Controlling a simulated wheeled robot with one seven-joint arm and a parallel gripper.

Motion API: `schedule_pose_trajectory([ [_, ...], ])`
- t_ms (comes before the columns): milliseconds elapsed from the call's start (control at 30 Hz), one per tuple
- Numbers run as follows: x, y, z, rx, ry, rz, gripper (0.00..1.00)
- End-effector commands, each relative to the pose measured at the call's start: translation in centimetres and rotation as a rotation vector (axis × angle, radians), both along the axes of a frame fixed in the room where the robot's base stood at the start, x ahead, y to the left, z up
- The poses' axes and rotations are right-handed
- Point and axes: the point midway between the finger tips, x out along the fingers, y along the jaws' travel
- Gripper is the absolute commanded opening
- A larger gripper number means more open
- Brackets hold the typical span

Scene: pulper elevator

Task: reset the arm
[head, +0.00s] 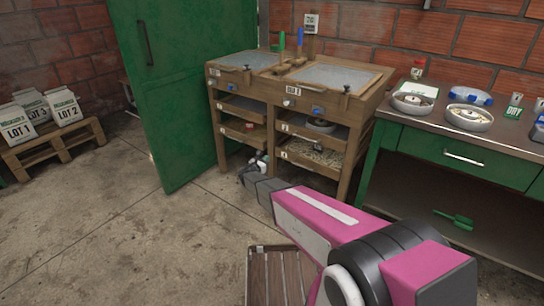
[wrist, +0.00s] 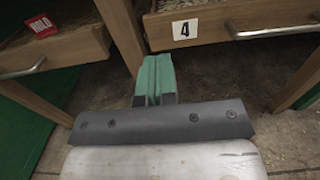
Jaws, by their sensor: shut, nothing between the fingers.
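My arm (head: 318,220), pink with grey and black joints, reaches forward from the lower right of the head view, low over the floor. My gripper (head: 247,172) is small and partly unclear there, in front of the wooden cabinet's lower left part. In the wrist view my gripper (wrist: 155,78) shows two green fingers pressed together, with nothing between them. The fingers point toward a wooden post of the cabinet, below the drawer labelled 4 (wrist: 225,22). I cannot tell whether they touch the post.
The wooden cabinet (head: 285,103) has open-fronted drawers. A green door (head: 180,100) stands left of it, a green-framed metal table (head: 465,135) right. A slatted wooden item (head: 280,280) is on the floor below my arm. Bags on a pallet (head: 55,150) are at left. The left floor is clear.

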Motion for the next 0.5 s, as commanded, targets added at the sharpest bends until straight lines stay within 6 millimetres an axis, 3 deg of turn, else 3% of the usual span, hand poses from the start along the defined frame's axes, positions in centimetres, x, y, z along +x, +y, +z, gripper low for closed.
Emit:
schedule_pose_trajectory([
  [100, -1.5, 1.0, 0.0, 0.001, 0.001, 0.001, 0.00],
  [300, -2.7, 1.7, 0.1, 0.007, -0.001, -0.005, 0.00],
  [367, -3.1, 1.1, 0.3, 0.032, -0.005, -0.020, 0.00],
  [500, -5.3, -2.4, 1.4, 0.175, -0.026, -0.113, 0.00],
])
